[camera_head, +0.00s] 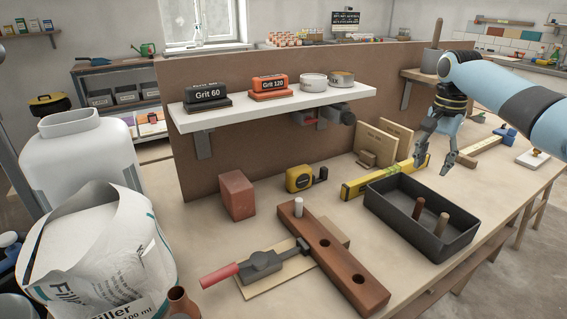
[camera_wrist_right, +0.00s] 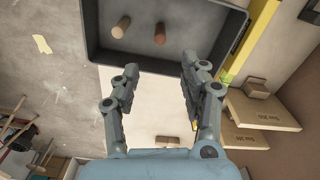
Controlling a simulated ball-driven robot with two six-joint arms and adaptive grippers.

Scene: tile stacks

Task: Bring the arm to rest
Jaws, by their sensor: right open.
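My right arm (camera_head: 520,95) comes in from the right in the head view. My right gripper (camera_head: 435,165) is open and empty, with its fingers pointing down above the workbench, by the far right end of the black tray (camera_head: 384,211). In the right wrist view the open fingers (camera_wrist_right: 158,85) point toward the tray's wall (camera_wrist_right: 145,68), with nothing between them. My left gripper is not in view.
Two pegs (camera_head: 442,223) stand in the tray. A yellow level (camera_head: 362,184) lies behind it. A wooden block with holes (camera_head: 335,262), a red-handled clamp (camera_head: 220,276), a tape measure (camera_head: 300,178) and a brick-red block (camera_head: 237,195) are on the bench. A white shelf (camera_head: 225,113) is behind.

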